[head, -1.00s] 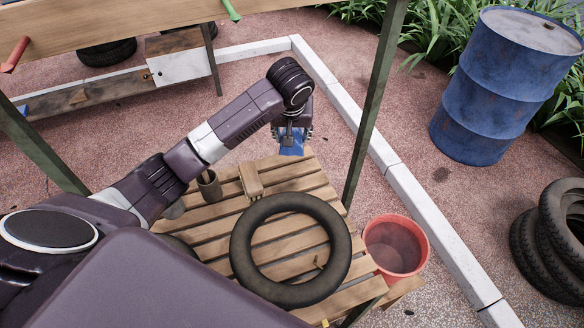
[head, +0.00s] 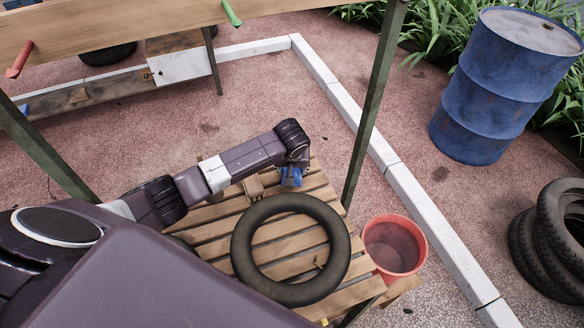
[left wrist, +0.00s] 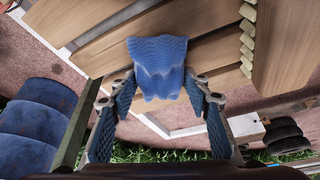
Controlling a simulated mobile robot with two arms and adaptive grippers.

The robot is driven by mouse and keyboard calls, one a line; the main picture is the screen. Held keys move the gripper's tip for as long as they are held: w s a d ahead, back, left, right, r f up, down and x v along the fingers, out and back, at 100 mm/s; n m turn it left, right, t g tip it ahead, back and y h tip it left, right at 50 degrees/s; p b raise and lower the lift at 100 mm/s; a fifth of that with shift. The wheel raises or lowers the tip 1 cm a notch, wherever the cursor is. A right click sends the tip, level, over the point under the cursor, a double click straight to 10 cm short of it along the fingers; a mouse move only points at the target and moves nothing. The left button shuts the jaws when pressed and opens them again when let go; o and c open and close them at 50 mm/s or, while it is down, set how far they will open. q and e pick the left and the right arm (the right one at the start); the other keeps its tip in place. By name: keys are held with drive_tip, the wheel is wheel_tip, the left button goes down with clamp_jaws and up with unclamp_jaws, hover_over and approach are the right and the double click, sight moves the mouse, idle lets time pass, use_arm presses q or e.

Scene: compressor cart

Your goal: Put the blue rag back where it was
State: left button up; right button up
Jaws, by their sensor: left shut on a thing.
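The blue rag (head: 291,178) is at my left gripper (head: 291,166), over the far part of the slatted wooden table (head: 318,187). In the left wrist view the rag (left wrist: 158,66) hangs bunched between the two fingers of my left gripper (left wrist: 160,92), with table slats behind it. The left gripper is shut on the rag. I cannot tell whether the rag's lower edge touches the slats. My right gripper is not in view.
A black tyre (head: 243,245) lies on the table just nearer than the rag. A wooden brush (head: 253,187) is left of the rag. A red bucket (head: 395,248) stands right of the table. A green post (head: 367,120) rises at the table's far right.

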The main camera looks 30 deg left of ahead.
use_arm(q)
drive_tip(key=o, duration=1)
drive_tip(key=shift+f, duration=0.1)
drive_tip(key=shift+o, duration=0.2)
drive_tip(key=shift+s+r, duration=0.15)
drive_tip(key=shift+r, duration=0.45)
drive_tip(key=v, duration=1.1)
drive_tip(key=shift+d, duration=0.1)
